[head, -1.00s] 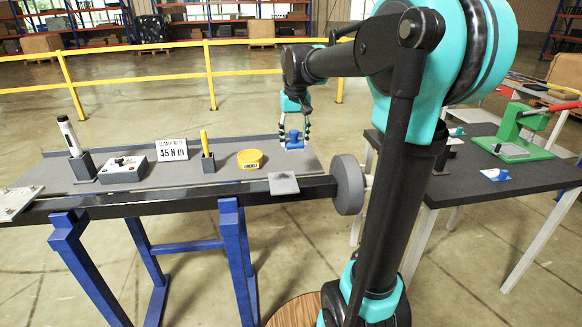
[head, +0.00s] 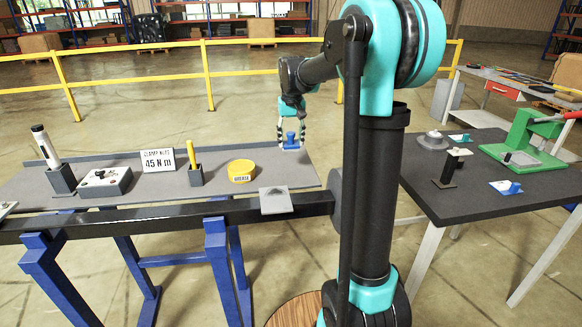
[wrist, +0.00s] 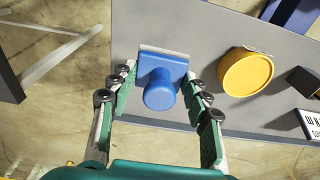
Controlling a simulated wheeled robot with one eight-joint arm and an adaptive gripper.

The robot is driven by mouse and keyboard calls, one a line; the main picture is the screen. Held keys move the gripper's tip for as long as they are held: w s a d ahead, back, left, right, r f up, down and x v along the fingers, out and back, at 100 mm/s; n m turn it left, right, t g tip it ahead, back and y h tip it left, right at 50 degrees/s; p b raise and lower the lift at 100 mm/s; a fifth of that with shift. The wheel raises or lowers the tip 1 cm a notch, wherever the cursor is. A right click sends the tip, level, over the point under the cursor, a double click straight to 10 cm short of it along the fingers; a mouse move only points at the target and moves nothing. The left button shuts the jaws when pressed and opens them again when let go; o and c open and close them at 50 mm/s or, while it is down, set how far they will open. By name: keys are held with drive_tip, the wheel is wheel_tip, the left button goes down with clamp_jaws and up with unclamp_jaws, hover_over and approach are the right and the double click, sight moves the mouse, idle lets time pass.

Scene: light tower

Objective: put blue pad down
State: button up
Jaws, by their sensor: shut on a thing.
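The blue pad (head: 291,141) has a square plate and a round knob. My gripper (head: 290,134) is shut on it near the far right corner of the grey-topped bench (head: 215,182). In the wrist view, the pad (wrist: 161,80) sits between the fingertips of my gripper (wrist: 163,76), knob toward the camera, with the bench top (wrist: 205,22) behind it. A pale strip shows along the plate's far edge. Whether the pad touches the bench or hangs above it, I cannot tell.
A yellow round tin (head: 241,171) stands left of the pad, then a yellow marker in a holder (head: 195,176) and a torque sign (head: 158,161). The right table (head: 450,205) holds a green press (head: 525,140) and small blue-and-white pieces.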

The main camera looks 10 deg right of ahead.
sight(291, 174)
wheel_tip(291, 174, down, 11)
drive_tip(key=shift+r, duration=0.15)
idle(0.4)
drive_tip(key=o, duration=1)
drive_tip(key=r, duration=0.4)
drive_tip(key=s+r, duration=0.1)
drive_tip(key=r, duration=0.7)
drive_tip(key=shift+s, duration=0.2)
drive_tip(key=shift+s, duration=0.1)
